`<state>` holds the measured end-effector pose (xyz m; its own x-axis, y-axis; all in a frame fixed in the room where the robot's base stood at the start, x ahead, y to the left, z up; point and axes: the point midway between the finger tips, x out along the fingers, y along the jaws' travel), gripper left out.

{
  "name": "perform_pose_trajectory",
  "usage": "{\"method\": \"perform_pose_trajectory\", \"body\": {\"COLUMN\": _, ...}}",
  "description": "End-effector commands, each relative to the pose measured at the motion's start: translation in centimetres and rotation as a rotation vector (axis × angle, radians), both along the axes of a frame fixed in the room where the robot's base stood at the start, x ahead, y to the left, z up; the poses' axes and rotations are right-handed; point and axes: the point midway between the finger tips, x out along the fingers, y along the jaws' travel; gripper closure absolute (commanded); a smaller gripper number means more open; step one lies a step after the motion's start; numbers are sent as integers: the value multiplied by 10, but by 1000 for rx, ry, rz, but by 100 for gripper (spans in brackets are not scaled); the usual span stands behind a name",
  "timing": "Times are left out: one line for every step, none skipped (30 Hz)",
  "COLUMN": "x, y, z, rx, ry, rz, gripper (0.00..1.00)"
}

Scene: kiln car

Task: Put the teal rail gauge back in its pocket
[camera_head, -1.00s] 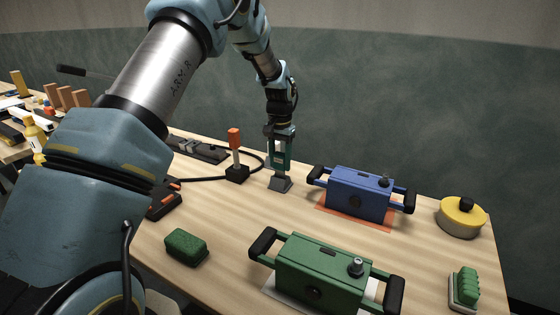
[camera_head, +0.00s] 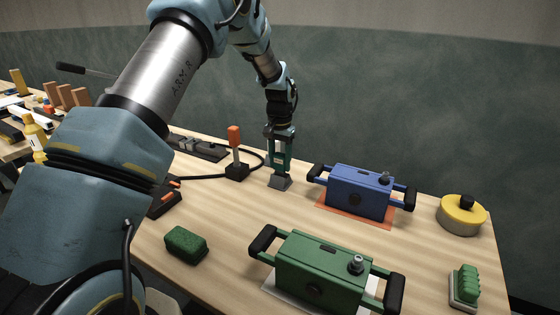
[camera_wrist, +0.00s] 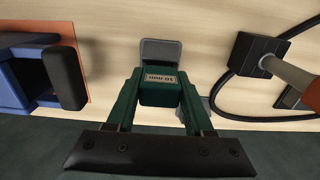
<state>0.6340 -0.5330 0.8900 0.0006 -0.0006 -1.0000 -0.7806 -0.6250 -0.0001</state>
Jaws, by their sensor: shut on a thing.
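My gripper (camera_head: 280,165) is over the far middle of the bench, pointing down, between the orange-topped lever and the blue box. A grey wedge-shaped piece (camera_head: 280,183) is on the bench directly under the fingers. In the wrist view a grey plate (camera_wrist: 160,52) shows just beyond the gauge. I cannot tell whether the gauge is in a pocket there; its lower end is hidden.
The blue handled box (camera_head: 358,196) on an orange mat stands close on the right. The orange-topped lever (camera_head: 236,165) and its black cable are close on the left. A green handled box (camera_head: 320,276), a green block (camera_head: 186,244) and a yellow round pot (camera_head: 460,216) stand farther off.

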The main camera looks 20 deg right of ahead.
Motion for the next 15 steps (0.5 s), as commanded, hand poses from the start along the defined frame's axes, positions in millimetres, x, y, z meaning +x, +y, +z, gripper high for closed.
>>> {"method": "perform_pose_trajectory", "body": {"x": 0, "y": 0, "z": -2, "rx": 0, "ry": 0, "rz": 0, "gripper": 100}}
{"method": "perform_pose_trajectory", "body": {"x": 0, "y": 0, "z": -2, "rx": 0, "ry": 0, "rz": 0, "gripper": 100}}
{"method": "perform_pose_trajectory", "body": {"x": 0, "y": 0, "z": -3, "rx": 0, "ry": 0, "rz": 0, "gripper": 100}}
{"method": "perform_pose_trajectory", "body": {"x": 0, "y": 0, "z": -4, "rx": 0, "ry": 0, "rz": 0, "gripper": 100}}
{"method": "perform_pose_trajectory", "body": {"x": 0, "y": 0, "z": -5, "rx": 0, "ry": 0, "rz": 0, "gripper": 100}}
{"method": "perform_pose_trajectory", "body": {"x": 0, "y": 0, "z": -6, "rx": 0, "ry": 0, "rz": 0, "gripper": 100}}
{"method": "perform_pose_trajectory", "body": {"x": 0, "y": 0, "z": -6, "rx": 0, "ry": 0, "rz": 0, "gripper": 100}}
{"method": "perform_pose_trajectory", "body": {"x": 0, "y": 0, "z": -7, "rx": 0, "ry": 0, "rz": 0, "gripper": 100}}
{"method": "perform_pose_trajectory", "body": {"x": 0, "y": 0, "z": -8, "rx": -1, "ry": -1, "rz": 0, "gripper": 100}}
{"method": "perform_pose_trajectory", "body": {"x": 0, "y": 0, "z": -9, "rx": 0, "ry": 0, "rz": 0, "gripper": 100}}
{"method": "perform_pose_trajectory", "body": {"x": 0, "y": 0, "z": -9, "rx": 0, "ry": 0, "rz": 0, "gripper": 100}}
{"method": "perform_pose_trajectory", "body": {"x": 0, "y": 0, "z": -10, "rx": 0, "ry": 0, "rz": 0, "gripper": 100}}
{"method": "perform_pose_trajectory", "body": {"x": 0, "y": 0, "z": -11, "rx": 0, "ry": 0, "rz": 0, "gripper": 100}}
{"method": "perform_pose_trajectory", "body": {"x": 0, "y": 0, "z": -12, "rx": -1, "ry": -1, "rz": 0, "gripper": 100}}
{"method": "perform_pose_trajectory", "body": {"x": 0, "y": 0, "z": -12, "rx": -1, "ry": -1, "rz": 0, "gripper": 100}}
